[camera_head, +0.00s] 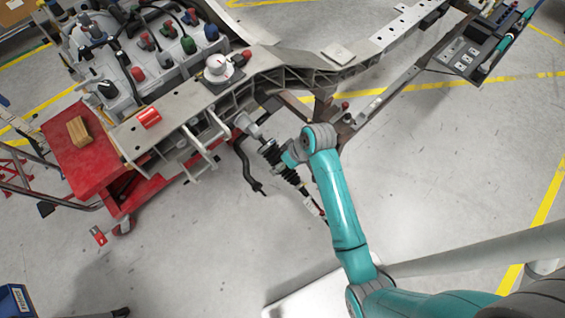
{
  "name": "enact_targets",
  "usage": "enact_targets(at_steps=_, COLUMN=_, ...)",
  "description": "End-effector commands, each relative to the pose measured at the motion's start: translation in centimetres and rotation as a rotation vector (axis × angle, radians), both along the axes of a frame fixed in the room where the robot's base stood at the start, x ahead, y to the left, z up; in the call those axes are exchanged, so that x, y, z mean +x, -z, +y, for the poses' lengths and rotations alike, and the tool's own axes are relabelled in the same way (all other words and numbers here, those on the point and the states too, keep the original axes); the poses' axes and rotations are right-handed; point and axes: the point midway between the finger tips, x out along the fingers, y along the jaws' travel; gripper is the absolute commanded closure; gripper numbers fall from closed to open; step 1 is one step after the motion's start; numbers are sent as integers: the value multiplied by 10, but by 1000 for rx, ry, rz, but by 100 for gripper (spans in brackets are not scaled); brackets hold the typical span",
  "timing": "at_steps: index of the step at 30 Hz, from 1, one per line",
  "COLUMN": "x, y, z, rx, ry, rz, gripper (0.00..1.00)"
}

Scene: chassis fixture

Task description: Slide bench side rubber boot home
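A dark shaft with black ribbed rubber sections hangs at a slant beside the metal chassis frame (283,72). One ribbed boot section (270,152) lies near the round grey hub at the shaft's upper end. Another ribbed section (290,176) shows lower down, just below my wrist. My teal arm reaches in from the lower right, and its wrist end, with my gripper (290,157), is at the shaft between these sections. The fingers are small and mostly hidden by the wrist, so I cannot tell whether they are open or touch a boot.
A red cart (82,160) with a wooden block (79,131) stands left. A grey tray of colored connectors (150,50) and a white knob (219,68) are on the fixture. A curved black bar (245,165) hangs beside the shaft. Open floor lies below and right.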

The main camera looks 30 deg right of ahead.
Motion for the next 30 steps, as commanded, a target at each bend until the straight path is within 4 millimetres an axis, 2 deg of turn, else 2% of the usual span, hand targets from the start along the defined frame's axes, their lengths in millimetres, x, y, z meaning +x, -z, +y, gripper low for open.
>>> enact_targets(at_steps=1, x=0, y=0, z=0, rx=0, ry=0, rz=0, gripper=55)
enact_targets(at_steps=6, x=0, y=0, z=0, rx=0, ry=0, rz=1, gripper=95)
enact_targets(at_steps=11, x=7, y=-3, z=2, rx=0, ry=-1, rz=0, gripper=95)
enact_targets(at_steps=21, x=57, y=-27, z=19, rx=0, ry=-1, rz=0, gripper=95)
enact_targets(at_steps=30, x=67, y=-31, z=22, rx=1, ry=1, rz=-1, gripper=95)
